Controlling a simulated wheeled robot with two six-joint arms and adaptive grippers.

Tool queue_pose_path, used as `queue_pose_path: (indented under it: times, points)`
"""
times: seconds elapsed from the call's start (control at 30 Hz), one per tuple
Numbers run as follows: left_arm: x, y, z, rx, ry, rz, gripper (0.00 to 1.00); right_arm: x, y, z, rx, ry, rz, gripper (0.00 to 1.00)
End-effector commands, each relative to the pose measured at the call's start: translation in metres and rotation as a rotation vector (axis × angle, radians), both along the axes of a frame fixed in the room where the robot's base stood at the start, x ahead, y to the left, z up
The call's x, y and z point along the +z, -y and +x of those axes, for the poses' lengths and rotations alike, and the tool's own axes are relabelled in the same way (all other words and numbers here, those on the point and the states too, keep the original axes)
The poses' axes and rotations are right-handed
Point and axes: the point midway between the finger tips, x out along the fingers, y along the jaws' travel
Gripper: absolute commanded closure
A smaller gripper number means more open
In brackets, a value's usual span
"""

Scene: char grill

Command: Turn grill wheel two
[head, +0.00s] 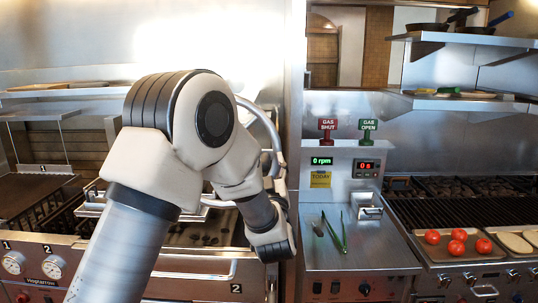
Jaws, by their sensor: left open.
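A curved silver rim (272,125), which looks like part of a grill wheel, shows behind my left arm. Most of it is hidden by the arm. A "2" label (236,288) is on the grill front below. My left arm comes in from the lower left, bends at the top and drops toward the right end of the left grill. My left gripper (279,183) is open, close to the lower part of the rim. Its fingers are mostly hidden, and I cannot tell whether they touch the rim. My right gripper is not in view.
Gauges (53,267) sit on the left grill front. A steel counter (350,255) on the right holds tongs (333,232), below a display reading 0 rpm (321,160).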

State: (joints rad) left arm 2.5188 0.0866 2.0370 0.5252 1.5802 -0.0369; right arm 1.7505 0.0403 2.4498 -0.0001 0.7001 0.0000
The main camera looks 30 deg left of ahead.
Motion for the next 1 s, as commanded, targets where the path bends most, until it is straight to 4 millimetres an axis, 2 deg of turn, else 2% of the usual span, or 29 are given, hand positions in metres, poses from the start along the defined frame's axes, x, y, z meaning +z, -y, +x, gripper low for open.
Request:
queue_pose_path:
  times: [0.07,0.33,0.37,0.5,0.8,1.0]
  points:
    - [0.005,-0.006,0.007,0.001,-0.001,-0.003,0.46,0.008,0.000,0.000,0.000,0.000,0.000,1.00]
    - [0.004,-0.009,0.011,0.000,-0.002,0.000,0.46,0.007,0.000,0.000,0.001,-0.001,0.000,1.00]
    - [0.004,-0.009,0.011,0.000,-0.002,0.000,0.49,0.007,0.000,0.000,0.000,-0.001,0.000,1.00]
    - [0.004,-0.008,0.011,0.000,-0.002,0.000,0.99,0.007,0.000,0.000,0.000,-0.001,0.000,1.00]
    - [0.005,-0.008,0.012,-0.001,0.003,-0.007,1.00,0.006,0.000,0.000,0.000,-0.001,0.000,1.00]
    - [0.010,-0.008,0.022,-0.002,0.031,-0.048,1.00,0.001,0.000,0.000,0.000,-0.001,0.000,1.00]
